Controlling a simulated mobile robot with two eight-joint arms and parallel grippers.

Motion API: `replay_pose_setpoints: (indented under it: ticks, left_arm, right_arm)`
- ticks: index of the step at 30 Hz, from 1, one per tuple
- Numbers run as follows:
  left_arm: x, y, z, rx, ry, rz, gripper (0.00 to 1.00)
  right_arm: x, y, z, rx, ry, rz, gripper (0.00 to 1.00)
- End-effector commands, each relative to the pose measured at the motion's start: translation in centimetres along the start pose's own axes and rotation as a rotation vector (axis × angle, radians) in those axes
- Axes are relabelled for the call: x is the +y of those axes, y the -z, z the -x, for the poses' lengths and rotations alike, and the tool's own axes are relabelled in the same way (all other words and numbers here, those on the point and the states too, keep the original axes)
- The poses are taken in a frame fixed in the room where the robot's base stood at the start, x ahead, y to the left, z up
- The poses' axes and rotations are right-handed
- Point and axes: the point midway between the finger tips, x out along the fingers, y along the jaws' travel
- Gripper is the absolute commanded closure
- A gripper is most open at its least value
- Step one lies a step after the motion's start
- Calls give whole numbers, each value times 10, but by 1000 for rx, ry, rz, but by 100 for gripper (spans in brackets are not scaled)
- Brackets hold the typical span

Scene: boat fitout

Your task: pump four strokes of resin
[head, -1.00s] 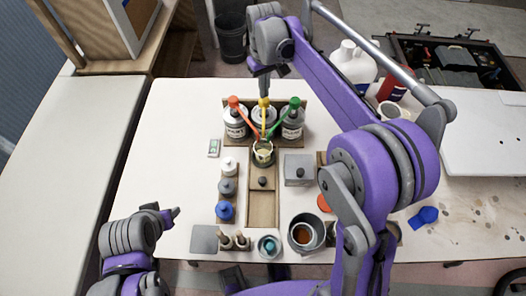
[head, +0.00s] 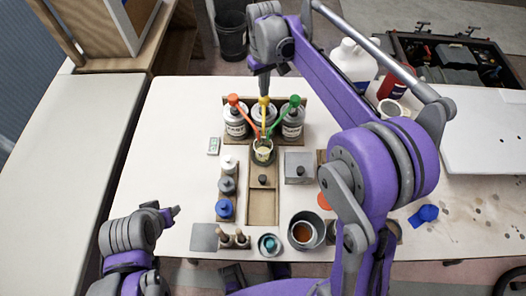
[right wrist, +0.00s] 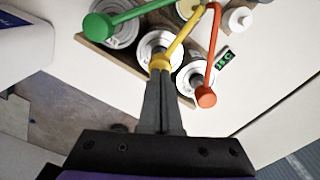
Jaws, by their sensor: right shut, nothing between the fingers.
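Three pump-top cans stand in a row in a wooden rack: one with an orange pump (head: 233,100), one with a yellow pump (head: 264,101) and one with a green pump (head: 294,101). Their spouts reach toward a small cup (head: 263,152) in front, which holds something pale. My right gripper (head: 264,92) is shut and empty, pointing down at the yellow pump head. In the right wrist view the fingertips (right wrist: 161,72) are at the yellow head (right wrist: 160,62); I cannot tell if they touch. My left gripper (head: 175,211) hangs over the left table, its jaws too small to judge.
Several small bottles (head: 226,186) stand left of the wooden tray (head: 263,208). A grey box (head: 299,168), a metal pot (head: 305,231) and a teal-filled bowl (head: 269,245) are close by. A white jug (head: 354,65) stands behind my right arm. The left table side is clear.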

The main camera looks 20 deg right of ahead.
Motion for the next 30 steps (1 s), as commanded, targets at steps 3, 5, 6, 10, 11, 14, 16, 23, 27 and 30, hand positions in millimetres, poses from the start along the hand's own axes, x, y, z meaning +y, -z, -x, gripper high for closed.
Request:
replay_pose_setpoints:
  ticks: [3, 5, 6, 10, 11, 14, 16, 23, 27, 30]
  left_arm:
    - [0, -2, -3, -2, 0, 0, 50]
    - [0, -3, -4, -3, 0, 0, 50]
    - [0, -4, -4, -3, 0, 0, 50]
    - [0, -6, -7, -4, 0, 0, 50]
    - [0, -6, -7, -5, 0, 0, 50]
    - [0, -8, -9, -6, 0, 0, 50]
    - [0, -9, -10, -6, 0, 0, 50]
    - [0, -12, -14, -9, 0, 0, 50]
    - [0, -14, -16, -10, 0, 0, 50]
    - [0, -14, -16, -10, 0, 0, 50]
  right_arm:
    - [0, 0, -6, 0, 0, 0, 100]
    - [0, 0, -8, 0, 0, 0, 100]
    - [0, 0, -9, 0, 0, 0, 100]
    - [0, 0, -14, 0, 0, 0, 100]
    - [0, 0, -14, 0, 0, 0, 100]
    - [0, 0, -18, 0, 0, 0, 100]
    - [0, 0, -21, -1, 0, 0, 100]
    - [0, 0, -29, -1, 0, 0, 100]
    - [0, 0, -34, -1, 0, 0, 100]
    - [0, 0, -34, -1, 0, 0, 100]
